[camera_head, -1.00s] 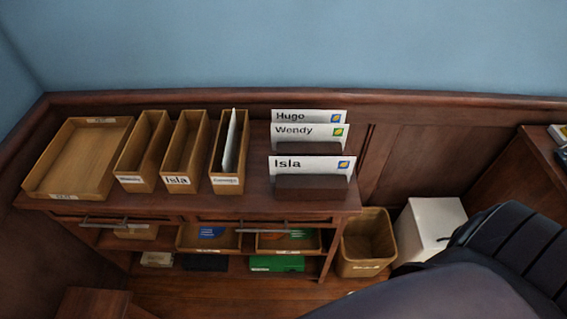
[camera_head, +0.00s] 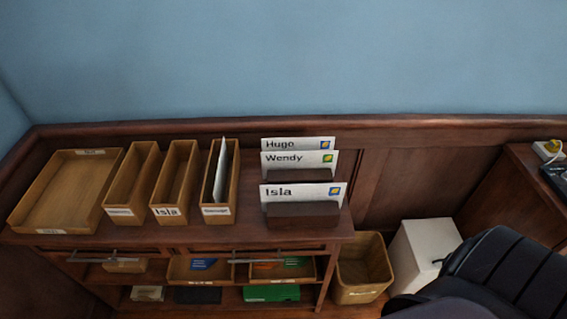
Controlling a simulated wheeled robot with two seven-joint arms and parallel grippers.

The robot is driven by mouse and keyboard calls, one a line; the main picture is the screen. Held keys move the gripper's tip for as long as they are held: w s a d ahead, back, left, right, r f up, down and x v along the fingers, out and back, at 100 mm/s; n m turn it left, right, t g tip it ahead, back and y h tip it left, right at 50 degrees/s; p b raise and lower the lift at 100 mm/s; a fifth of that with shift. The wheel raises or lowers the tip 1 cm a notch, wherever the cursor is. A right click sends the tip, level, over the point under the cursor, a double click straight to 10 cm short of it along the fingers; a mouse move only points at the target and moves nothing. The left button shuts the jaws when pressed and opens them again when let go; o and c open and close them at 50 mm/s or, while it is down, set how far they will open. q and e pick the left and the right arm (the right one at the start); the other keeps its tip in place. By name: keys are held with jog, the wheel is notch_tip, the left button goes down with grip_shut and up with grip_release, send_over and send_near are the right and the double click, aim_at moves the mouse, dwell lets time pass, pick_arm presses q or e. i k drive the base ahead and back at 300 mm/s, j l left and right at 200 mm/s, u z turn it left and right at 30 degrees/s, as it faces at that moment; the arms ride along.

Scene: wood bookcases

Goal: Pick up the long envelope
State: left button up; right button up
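Three white envelopes with names and stamps stand upright in dark wooden holders on the desk top. The Isla envelope (camera_head: 302,195) is in front, the Wendy envelope (camera_head: 298,160) behind it, and the Hugo envelope (camera_head: 297,144) at the back. The Isla one looks a little wider, but it is also nearer; I cannot tell for sure which is the long one. Another white envelope (camera_head: 221,160) stands on edge in the rightmost narrow bin (camera_head: 216,211). Neither of my grippers is in view.
An empty wooden tray (camera_head: 66,231) and two empty narrow bins, one labelled Isla (camera_head: 165,211), stand left on the desk. Shelves with small boxes are below. A wooden waste bin (camera_head: 361,293), a white box (camera_head: 424,252) and a dark chair (camera_head: 500,265) are at the right.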

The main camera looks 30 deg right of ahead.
aim_at(313, 193)
jog(key=z, duration=0.35)
jog(key=k+l+z, duration=0.1)
jog(key=z, duration=0.2)
jog(key=k+l+z, duration=0.1)
jog(key=z, duration=0.25)
jog(key=j+z, duration=0.15)
